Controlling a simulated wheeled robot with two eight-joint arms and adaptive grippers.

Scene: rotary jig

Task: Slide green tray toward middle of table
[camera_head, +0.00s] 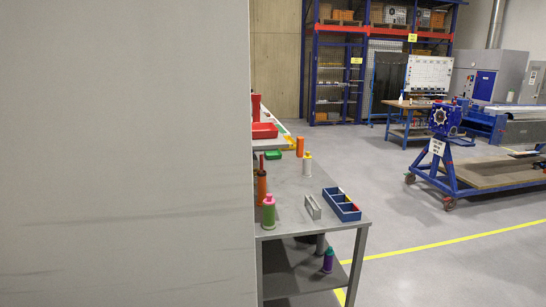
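A small green tray (273,155) lies on the far part of a long grey table (296,213), close to the edge of the big grey panel that covers the left of the view. Only part of the table shows; the rest is hidden behind the panel. Neither of my grippers shows in the head view.
The grey panel (125,150) fills nearly half the view. The table also holds a blue divided box (341,206), a grey handle-shaped part (312,207), several bottles including a green one (268,212), and a red bin (265,131). A blue rotary jig (445,120) stands right; floor between is clear.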

